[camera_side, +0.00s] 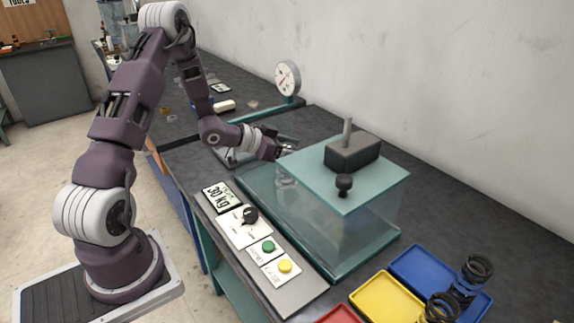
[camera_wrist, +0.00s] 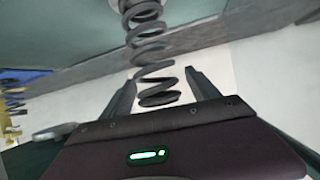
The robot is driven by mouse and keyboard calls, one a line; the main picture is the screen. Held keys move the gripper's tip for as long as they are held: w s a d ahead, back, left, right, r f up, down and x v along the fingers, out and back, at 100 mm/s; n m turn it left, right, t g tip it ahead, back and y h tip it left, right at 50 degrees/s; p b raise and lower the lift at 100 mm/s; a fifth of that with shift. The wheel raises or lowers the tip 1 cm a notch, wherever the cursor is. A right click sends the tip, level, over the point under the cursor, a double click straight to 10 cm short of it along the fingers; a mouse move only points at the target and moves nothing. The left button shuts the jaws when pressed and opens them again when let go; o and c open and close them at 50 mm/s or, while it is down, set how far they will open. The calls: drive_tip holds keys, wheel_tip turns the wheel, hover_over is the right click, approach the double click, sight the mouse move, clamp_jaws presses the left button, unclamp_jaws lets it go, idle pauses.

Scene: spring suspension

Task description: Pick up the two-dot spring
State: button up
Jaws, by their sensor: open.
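My gripper (camera_side: 283,150) is at the left edge of the teal-topped clear box (camera_side: 322,180). In the wrist view my gripper (camera_wrist: 156,80) is open, with its two fingers apart. A dark coil spring (camera_wrist: 148,48) runs from the top of that view down to the space between the fingers. I cannot tell whether it touches them. One black spring (camera_side: 475,275) stands at the blue tray (camera_side: 420,262), and another black spring (camera_side: 440,308) stands at the yellow tray (camera_side: 383,300). No dots can be made out on any spring, so I cannot tell which has two.
A dark weight block (camera_side: 352,153) with an upright rod sits on the box top near a black knob (camera_side: 344,184). A dial gauge (camera_side: 287,80) stands behind. A control panel (camera_side: 285,290) with buttons lies in front. A red tray (camera_side: 340,315) is at the bottom edge.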

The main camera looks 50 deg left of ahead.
clamp_jaws()
